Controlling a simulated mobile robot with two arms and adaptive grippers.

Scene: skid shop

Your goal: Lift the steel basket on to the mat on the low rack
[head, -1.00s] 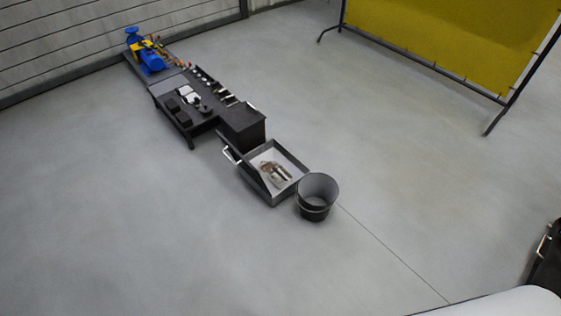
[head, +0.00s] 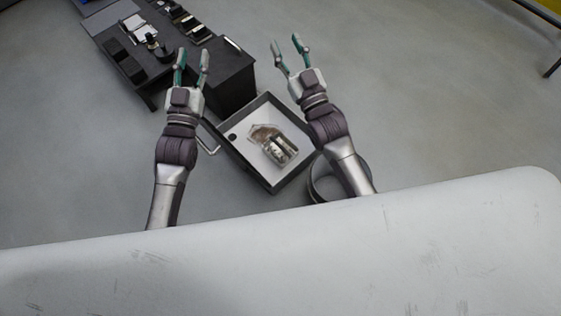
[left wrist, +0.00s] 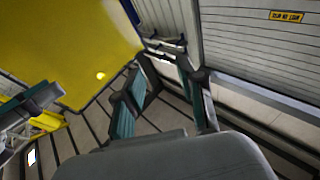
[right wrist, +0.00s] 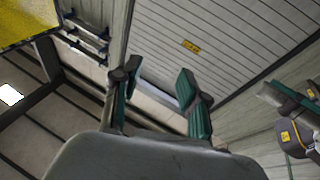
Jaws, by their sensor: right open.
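The steel basket appears to be the dark-walled open box (head: 245,168) on the floor in the middle of the head view. It has a pale bottom, a silver handle on its left side and metal parts inside. My left gripper (head: 193,60) is raised, open and empty, to the upper left of the box in the picture. Neither gripper touches the box. Both wrist views show spread fingers with nothing between them. I cannot make out the mat or low rack.
A dark bucket (head: 320,186) stands right beside the box, partly hidden by my right arm. A dark cabinet (head: 229,78) and a low bench with small parts (head: 117,55) stand behind it.

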